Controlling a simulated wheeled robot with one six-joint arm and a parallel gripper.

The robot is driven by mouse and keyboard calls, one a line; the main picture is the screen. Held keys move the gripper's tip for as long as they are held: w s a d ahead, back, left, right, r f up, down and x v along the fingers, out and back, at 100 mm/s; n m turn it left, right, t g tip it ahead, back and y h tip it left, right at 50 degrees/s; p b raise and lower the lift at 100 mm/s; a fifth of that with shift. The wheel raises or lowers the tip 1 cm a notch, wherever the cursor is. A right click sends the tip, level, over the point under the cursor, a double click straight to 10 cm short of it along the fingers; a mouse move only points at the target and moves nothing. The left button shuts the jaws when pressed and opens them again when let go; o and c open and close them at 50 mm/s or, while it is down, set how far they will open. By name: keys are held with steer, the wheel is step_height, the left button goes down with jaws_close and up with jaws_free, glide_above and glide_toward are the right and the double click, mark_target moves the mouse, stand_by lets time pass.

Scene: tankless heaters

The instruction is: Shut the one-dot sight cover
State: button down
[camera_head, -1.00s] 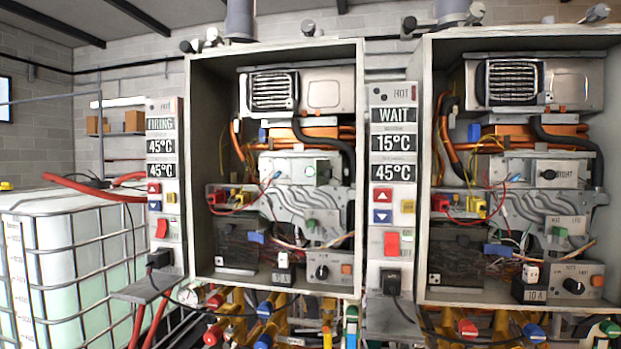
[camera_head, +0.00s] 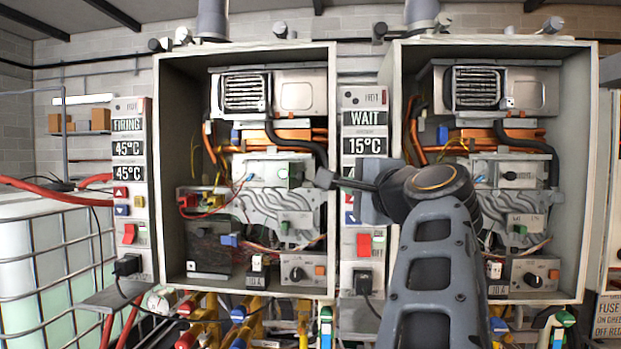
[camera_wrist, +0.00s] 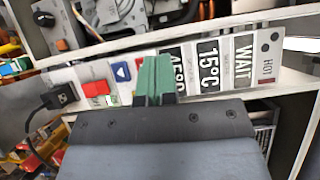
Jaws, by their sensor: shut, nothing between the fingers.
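The opened right heater holds a silver burner box (camera_head: 500,88) with a dark grille. A small pale tab with a dark dot (camera_head: 508,102) sits at the grille's lower right; I cannot tell surely that it is the one-dot sight cover or how it stands. The left heater's box (camera_head: 268,93) has a grille and a rounded square plate (camera_head: 297,95); no dots are clear there. My gripper (camera_head: 325,178) is shut and empty, pointing left near the left cabinet's right edge. The wrist view shows its green fingers (camera_wrist: 154,76) in front of the middle control panel.
The middle control panel (camera_head: 364,96) reads WAIT and 15°C; my arm hides part of it. The cabinet walls (camera_head: 399,100) stick out beside it. Pipes and coloured valves (camera_head: 240,315) crowd below. A caged tank (camera_head: 50,270) stands at left.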

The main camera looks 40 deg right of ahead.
steer(key=p, duration=0.3)
glide_toward(304, 178)
steer(key=w+d, duration=0.3)
steer(key=d, duration=0.1)
steer(key=w+a, duration=0.1)
steer(key=w+a+p, duration=0.1)
steer(key=w, duration=0.1)
steer(key=shift+w+r, duration=0.15)
steer(key=shift+w, duration=0.1)
steer(key=shift+a, duration=0.15)
